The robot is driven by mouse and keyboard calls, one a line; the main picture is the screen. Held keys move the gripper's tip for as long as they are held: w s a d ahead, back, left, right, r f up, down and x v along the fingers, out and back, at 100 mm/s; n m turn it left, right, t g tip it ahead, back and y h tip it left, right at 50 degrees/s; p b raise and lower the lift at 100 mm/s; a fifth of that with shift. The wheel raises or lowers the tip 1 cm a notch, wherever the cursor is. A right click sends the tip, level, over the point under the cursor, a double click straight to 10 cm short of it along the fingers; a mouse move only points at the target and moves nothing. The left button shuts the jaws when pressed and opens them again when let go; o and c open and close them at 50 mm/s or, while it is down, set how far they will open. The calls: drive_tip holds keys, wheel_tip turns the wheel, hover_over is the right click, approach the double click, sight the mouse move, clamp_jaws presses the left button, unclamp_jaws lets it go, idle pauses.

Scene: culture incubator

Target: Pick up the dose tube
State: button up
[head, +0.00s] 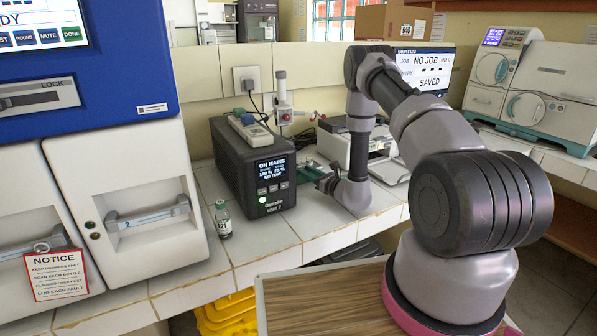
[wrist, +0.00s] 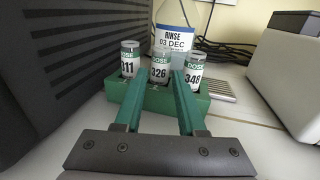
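Three capped dose tubes with white labels and green DOSE bands stand in a green rack (wrist: 218,105) in the wrist view. The left tube (wrist: 130,60) reads 611 or similar, the middle tube (wrist: 160,69) reads 326, and the right tube (wrist: 195,71) reads 346. My gripper (wrist: 159,80) is open, its two green fingers pointing toward the rack with the middle tube showing between their tips. Gaps show on both sides of that tube. In the head view my gripper (head: 327,182) is low over the counter beside the black power unit; the tubes cannot be made out there.
A clear bottle labelled RINSE 03 DEC (wrist: 176,38) stands behind the tubes. The black power unit (head: 262,172) is close on the left, a white device (wrist: 287,60) on the right. A small labelled vial (head: 223,219) stands by the white cabinet (head: 130,190).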

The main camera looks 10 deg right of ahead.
drive_tip(key=shift+x, duration=1.2)
clamp_jaws()
drive_tip(key=shift+r, duration=0.15)
